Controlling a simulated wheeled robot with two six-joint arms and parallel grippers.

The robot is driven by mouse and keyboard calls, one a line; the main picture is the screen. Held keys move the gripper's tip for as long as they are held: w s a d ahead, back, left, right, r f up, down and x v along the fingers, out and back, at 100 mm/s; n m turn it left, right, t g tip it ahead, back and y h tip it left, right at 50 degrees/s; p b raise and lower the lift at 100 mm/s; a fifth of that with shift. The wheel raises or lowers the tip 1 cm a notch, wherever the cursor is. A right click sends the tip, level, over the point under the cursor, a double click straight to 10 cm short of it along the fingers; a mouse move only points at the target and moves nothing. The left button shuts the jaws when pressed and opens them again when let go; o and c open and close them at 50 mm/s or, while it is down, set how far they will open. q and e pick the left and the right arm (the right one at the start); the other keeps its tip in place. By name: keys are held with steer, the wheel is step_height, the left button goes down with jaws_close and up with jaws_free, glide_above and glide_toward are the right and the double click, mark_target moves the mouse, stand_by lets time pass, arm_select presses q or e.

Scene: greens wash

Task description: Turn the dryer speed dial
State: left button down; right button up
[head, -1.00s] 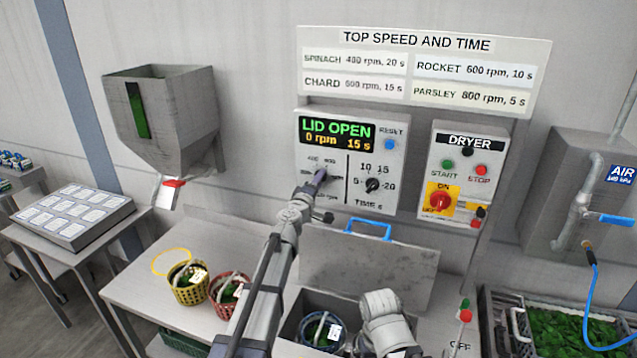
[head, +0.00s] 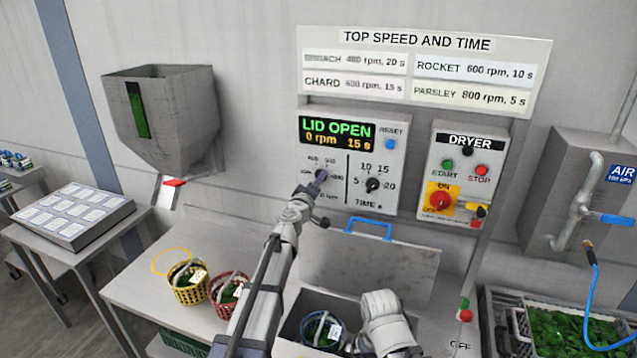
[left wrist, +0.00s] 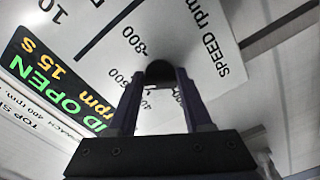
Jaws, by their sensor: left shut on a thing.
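The speed dial (left wrist: 160,70) is a dark round knob on the grey control panel (head: 398,140), left of the time dial (head: 373,185). The display (head: 337,133) reads LID OPEN, 0 rpm, 15 s. My right gripper is not in view.
A sign (head: 420,70) above lists speeds and times. The DRYER switch box (head: 459,172) is right of the panel. The dryer's raised lid (head: 368,270) stands below, over an open tub with a blue basket (head: 321,330). Red (head: 225,293) and yellow baskets (head: 188,284) stand left.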

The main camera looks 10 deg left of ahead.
arm_select(q)
steer(key=shift+s, duration=0.1)
steer(key=shift+c, duration=1.6)
jaws_free()
steer(key=s+a, duration=0.1)
steer(key=s, duration=0.6)
steer(key=shift+s+a, duration=0.15)
steer(key=shift+s, duration=0.15)
